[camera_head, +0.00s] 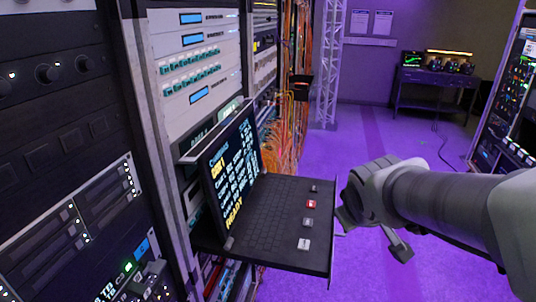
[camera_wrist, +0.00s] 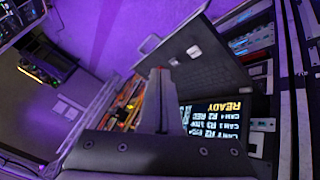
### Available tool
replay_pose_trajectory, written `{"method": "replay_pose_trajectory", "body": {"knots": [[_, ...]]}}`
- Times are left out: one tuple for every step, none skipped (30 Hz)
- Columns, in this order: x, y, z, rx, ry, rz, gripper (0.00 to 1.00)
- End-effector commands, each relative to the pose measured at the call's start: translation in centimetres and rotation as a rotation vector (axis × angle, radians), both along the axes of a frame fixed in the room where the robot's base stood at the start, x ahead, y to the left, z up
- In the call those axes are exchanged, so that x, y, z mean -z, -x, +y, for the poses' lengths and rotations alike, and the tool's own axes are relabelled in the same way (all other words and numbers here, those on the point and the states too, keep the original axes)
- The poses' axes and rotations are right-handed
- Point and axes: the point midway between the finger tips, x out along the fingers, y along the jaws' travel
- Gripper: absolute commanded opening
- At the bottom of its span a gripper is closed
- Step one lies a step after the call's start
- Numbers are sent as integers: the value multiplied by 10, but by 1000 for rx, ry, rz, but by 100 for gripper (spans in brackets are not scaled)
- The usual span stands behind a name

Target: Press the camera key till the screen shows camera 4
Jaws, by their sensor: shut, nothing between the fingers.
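The screen (camera_head: 235,165) stands tilted at the back of a pulled-out black keyboard shelf (camera_head: 272,222). It has a yellow line near the top, rows of white text and a yellow READY at the bottom; the camera number is too small to read surely. Along the shelf's right side are a dark grey key (camera_head: 315,188), a red key (camera_head: 311,204), another grey key (camera_head: 307,221) and a white key (camera_head: 304,244). My gripper (camera_head: 344,216) is shut and empty, just right of the shelf's edge. In the wrist view its fingers (camera_wrist: 159,78) show before the shelf, with the screen (camera_wrist: 215,118) partly hidden below.
Equipment racks (camera_head: 75,150) with panels line the left, close to the shelf. Orange cables (camera_head: 290,125) hang behind it, near a white truss (camera_head: 328,60). A bench (camera_head: 435,85) stands at the back and another rack (camera_head: 520,90) at the right. The purple floor between is open.

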Motion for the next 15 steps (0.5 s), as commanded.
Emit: {"method": "replay_pose_trajectory", "body": {"knots": [[-4, -16, -4, -45, 33, 3, 0], [-2, -25, -6, -75, 54, -1, 0], [0, -38, -7, -122, 79, -6, 0], [2, -46, -7, -155, 95, -10, 0], [5, -55, -8, -190, 111, -14, 0], [9, -66, -7, -238, 128, -20, 0], [12, -73, -6, -275, 139, -23, 0], [16, -81, -5, -313, 147, -28, 0], [21, -89, -3, -364, 156, -34, 0], [26, -96, 0, -404, 160, -40, 0], [30, -102, 2, -442, 162, -45, 0], [37, -108, 7, -493, 163, -54, 0], [41, -112, 10, -531, 161, -61, 0], [46, -116, 13, -566, 158, -68, 0], [52, -119, 18, -611, 152, -77, 0]]}}
